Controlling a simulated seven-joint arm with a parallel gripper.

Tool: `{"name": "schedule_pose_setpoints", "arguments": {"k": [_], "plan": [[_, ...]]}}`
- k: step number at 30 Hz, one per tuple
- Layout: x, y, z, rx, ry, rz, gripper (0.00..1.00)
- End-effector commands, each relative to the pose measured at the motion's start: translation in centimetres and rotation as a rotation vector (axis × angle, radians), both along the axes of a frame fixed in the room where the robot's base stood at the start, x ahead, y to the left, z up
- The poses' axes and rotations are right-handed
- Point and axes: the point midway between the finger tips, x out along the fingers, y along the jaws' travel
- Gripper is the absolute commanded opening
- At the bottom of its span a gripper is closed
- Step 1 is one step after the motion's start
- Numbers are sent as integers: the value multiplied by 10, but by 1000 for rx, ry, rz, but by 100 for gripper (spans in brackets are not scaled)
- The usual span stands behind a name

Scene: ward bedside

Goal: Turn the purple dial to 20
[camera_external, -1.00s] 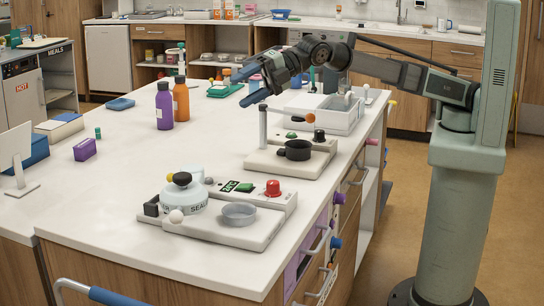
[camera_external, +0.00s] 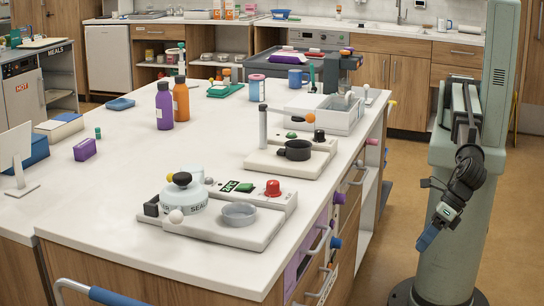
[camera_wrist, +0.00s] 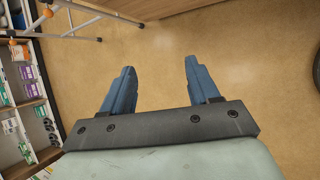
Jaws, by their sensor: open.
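A small purple knob (camera_external: 339,198), which looks like the purple dial, sticks out from the front side of the counter, below the top edge. It is seen from the side, so no scale or number can be read. My gripper (camera_external: 428,238) hangs low beside my column, pointing down and to the left, to the right of the counter and well apart from the knob. In the wrist view my gripper (camera_wrist: 159,66) has its two blue fingers apart with only floor between them. The knob is not in the wrist view.
A blue knob (camera_external: 336,242) sits below the purple one, near drawer handles and a purple panel (camera_external: 291,272). Devices with a red button (camera_external: 273,188) and a black pan (camera_external: 298,150) stand on the countertop (camera_external: 120,220). Floor between counter and column is clear.

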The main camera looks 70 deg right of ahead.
Motion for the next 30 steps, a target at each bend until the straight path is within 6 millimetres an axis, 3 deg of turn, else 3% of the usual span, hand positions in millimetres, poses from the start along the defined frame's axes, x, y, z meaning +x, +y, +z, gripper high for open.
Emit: {"name": "schedule_pose_setpoints", "arguments": {"k": [1, 3, 8, 13, 21, 24, 30], "plan": [[-15, -16, -12, -37, -22, 15, 60], [-28, -35, -27, -88, -66, 28, 60], [-28, -74, -50, -195, -213, 36, 60], [10, -107, -56, -298, -431, 17, 60], [84, -154, -37, -459, -829, -43, 60], [101, -166, -27, -504, -950, -64, 60], [114, -178, -15, -551, -1082, -86, 60]]}}
